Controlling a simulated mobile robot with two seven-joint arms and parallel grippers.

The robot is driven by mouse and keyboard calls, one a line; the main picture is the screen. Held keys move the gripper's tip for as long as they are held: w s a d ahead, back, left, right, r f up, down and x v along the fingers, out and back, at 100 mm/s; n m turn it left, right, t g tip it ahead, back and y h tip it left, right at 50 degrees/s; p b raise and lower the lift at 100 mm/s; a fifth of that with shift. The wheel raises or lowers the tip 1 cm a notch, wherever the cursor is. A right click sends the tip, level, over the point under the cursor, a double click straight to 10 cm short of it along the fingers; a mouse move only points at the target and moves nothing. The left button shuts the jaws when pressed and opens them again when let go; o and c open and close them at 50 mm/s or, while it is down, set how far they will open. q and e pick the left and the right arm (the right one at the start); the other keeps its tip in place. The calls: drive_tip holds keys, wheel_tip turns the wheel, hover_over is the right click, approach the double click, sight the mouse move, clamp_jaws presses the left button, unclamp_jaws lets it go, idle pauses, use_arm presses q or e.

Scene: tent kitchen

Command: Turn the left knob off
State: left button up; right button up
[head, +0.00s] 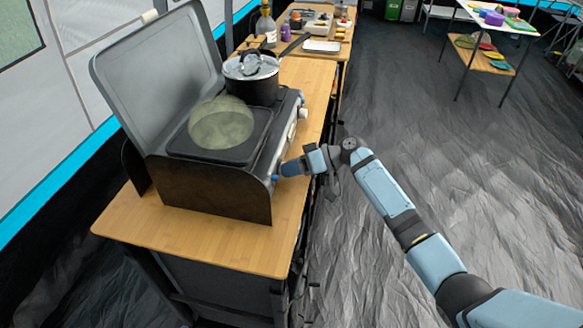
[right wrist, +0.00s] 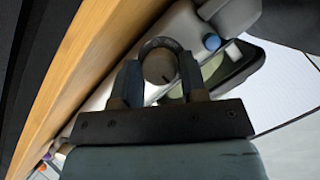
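The grey camping stove (head: 215,190) stands on a wooden table with its lid up, its front facing right in the head view. A white knob (head: 303,113) shows toward the far end of the front. In the head view my right gripper (head: 280,174) is at the near end of the front and hides what is there. In the right wrist view its two fingers (right wrist: 160,85) stand apart, on either side of a round grey knob (right wrist: 158,66). I cannot tell whether they touch it. My left gripper is out of view.
A lidded pot (head: 251,78) stands on the far burner. A translucent greenish dome (head: 221,122) shows over the near burner. The wooden tabletop (head: 200,236) is bare in front of the stove. The floor (head: 425,150) to the right is open.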

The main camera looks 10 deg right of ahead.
drive_tip(key=shift+d, duration=0.1)
drive_tip(key=shift+d+r, duration=0.1)
drive_tip(key=shift+d, duration=0.2)
drive_tip(key=shift+b+v, duration=0.35)
drive_tip(key=shift+v, duration=6.15)
drive_tip(key=shift+s, duration=0.1)
